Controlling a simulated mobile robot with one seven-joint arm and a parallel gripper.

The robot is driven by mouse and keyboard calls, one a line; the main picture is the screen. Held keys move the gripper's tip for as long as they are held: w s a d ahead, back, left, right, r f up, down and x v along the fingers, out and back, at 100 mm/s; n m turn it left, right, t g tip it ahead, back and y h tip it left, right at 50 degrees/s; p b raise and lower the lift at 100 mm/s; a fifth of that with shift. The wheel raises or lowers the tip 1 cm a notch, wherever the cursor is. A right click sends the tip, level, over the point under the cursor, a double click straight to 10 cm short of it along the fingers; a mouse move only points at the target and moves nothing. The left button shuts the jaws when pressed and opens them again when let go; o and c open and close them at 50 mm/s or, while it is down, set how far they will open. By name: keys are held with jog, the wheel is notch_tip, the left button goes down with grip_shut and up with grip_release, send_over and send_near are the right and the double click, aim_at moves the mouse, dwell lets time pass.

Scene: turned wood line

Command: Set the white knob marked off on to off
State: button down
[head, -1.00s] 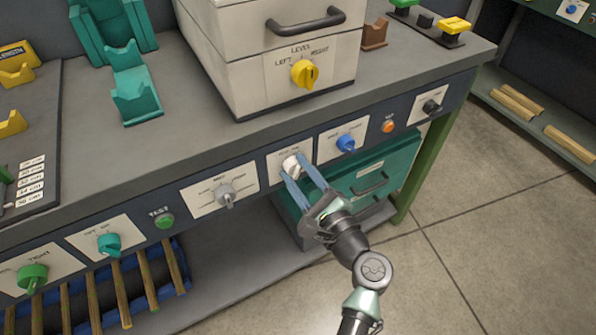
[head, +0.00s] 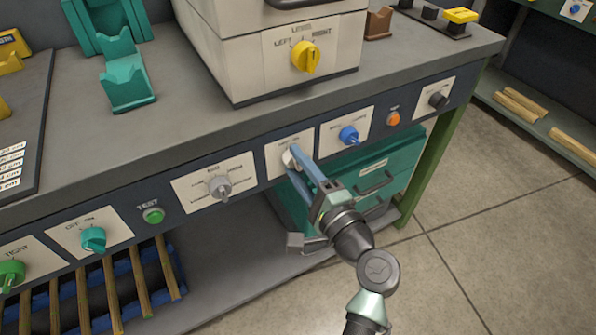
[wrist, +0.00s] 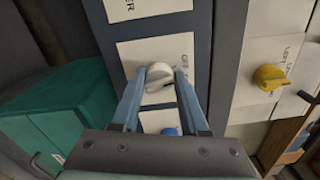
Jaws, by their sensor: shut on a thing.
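The white knob (head: 291,158) sits on a pale label plate (head: 280,146) on the dark front panel of the bench, left of the blue knob. In the wrist view the white knob (wrist: 159,76) shows between the blue fingertips, with part of its plate lettering visible but too small to read surely. My gripper (head: 294,163) reaches it from the lower right and is shut on it. In the head view the fingers hide part of the knob, so its pointer direction is hard to tell.
The blue knob (head: 349,135) is close by on the right, with an orange button (head: 393,118) and black knob (head: 438,99) beyond. A grey knob (head: 220,187) and green button (head: 153,215) are to the left. A teal drawer box (head: 400,158) stands below the bench.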

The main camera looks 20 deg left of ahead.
jog(key=shift+f+n+b, duration=0.1)
jog(key=shift+n+b, duration=0.55)
jog(key=shift+n, duration=0.45)
jog(key=shift+c, duration=2.1)
grip_release()
jog(key=shift+d, duration=0.1)
jog(key=p+v, duration=0.2)
jog(key=v, duration=1.1)
